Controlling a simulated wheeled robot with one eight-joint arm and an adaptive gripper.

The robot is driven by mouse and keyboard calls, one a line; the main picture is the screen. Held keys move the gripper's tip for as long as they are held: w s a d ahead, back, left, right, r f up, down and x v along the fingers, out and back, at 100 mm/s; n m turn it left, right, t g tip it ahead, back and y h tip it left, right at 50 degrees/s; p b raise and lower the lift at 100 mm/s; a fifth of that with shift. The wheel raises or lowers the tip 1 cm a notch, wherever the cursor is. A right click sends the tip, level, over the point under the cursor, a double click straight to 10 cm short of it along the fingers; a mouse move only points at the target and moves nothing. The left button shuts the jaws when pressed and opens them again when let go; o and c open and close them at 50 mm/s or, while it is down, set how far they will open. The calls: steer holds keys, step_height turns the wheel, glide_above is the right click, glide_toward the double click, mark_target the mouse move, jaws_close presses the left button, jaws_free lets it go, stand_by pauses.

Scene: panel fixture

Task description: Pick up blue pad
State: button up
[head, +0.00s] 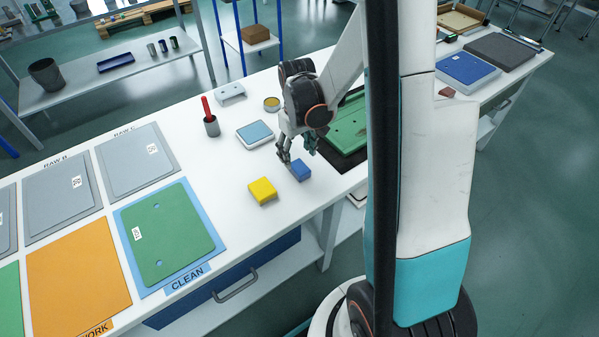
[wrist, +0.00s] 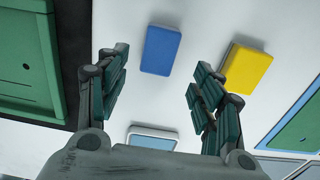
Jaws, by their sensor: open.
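The blue pad (head: 300,171) is a small blue block lying flat on the white table near its front edge. In the wrist view the blue pad (wrist: 160,50) lies ahead of the fingertips, between the lines of the two fingers and clear of both. My gripper (head: 298,150) is open and empty, just behind and above the pad in the head view. In the wrist view my gripper (wrist: 157,88) shows its two dark green fingers spread wide with bare table between them.
A yellow block (head: 262,191) lies left of the pad; it also shows in the wrist view (wrist: 246,70). A green panel in a dark fixture (head: 350,128) is close on the right. A blue-topped device (head: 255,134) and a cup with a red handle (head: 211,124) stand behind.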

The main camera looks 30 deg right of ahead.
mark_target(300, 167)
steer(key=f+b, duration=0.1)
steer(key=f, duration=0.2)
steer(key=f+b, duration=0.1)
steer(key=f, duration=0.1)
steer(key=shift+s+d+f+b, duration=0.15)
steer(key=shift+s+f+b, duration=0.15)
steer(key=shift+b, duration=0.05)
steer(key=shift+r, duration=0.1)
steer(key=c, duration=1.1)
steer(key=shift+c, duration=0.2)
step_height(300, 167, up, 20)
steer(key=p, duration=0.7)
